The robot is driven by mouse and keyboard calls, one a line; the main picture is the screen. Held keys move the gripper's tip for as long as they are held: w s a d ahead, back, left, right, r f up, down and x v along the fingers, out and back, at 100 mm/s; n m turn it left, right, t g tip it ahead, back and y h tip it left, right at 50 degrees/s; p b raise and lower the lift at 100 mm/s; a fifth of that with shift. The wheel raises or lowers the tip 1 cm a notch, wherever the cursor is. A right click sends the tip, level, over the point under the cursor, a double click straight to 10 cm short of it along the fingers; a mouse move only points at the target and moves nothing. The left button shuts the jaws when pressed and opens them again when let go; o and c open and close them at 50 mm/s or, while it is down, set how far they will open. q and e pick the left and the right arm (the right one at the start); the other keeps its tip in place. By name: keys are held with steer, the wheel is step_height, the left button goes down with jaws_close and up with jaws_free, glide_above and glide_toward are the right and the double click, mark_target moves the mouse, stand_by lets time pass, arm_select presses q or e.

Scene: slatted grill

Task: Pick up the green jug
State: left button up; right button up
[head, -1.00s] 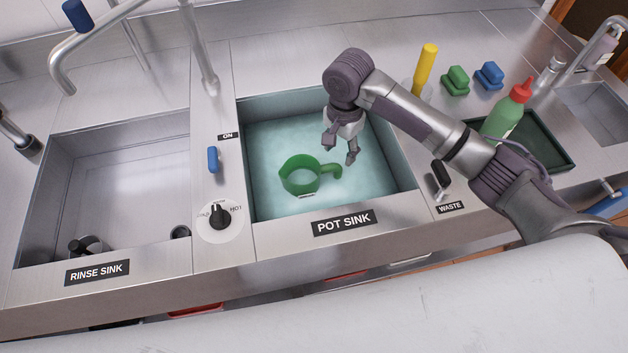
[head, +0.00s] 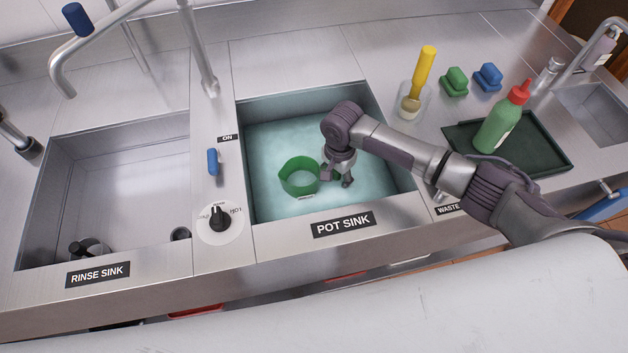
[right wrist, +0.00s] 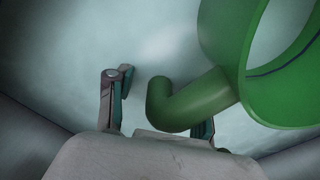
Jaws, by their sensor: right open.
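The green jug (head: 299,177) sits in the pot sink (head: 309,97), in the pale blue-green water. Its round body shows in the head view, but its handle is mostly hidden behind my right gripper. My right gripper (head: 336,181) is open and points down at the jug's right side. In the right wrist view the jug's body (right wrist: 262,70) is at the upper right, and its bent handle (right wrist: 190,100) reaches in between the two fingers of my gripper (right wrist: 158,118). The handle partly covers the right finger. I cannot tell whether they touch. My left gripper is not in view.
The rinse sink (head: 120,190) is on the left. On the right stand a dark tray (head: 548,150) with a green bottle (head: 502,122), a yellow-handled brush (head: 424,75), and green (head: 454,82) and blue (head: 488,77) scrubbers. The pot sink's walls surround my gripper.

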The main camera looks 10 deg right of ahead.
jaws_close()
steer(key=shift+r, duration=0.15)
step_height(320, 180, up, 10)
steer(key=shift+f, duration=0.1)
stand_by(0.6)
step_height(320, 180, up, 5)
steer(key=p, duration=0.6)
stand_by(0.4)
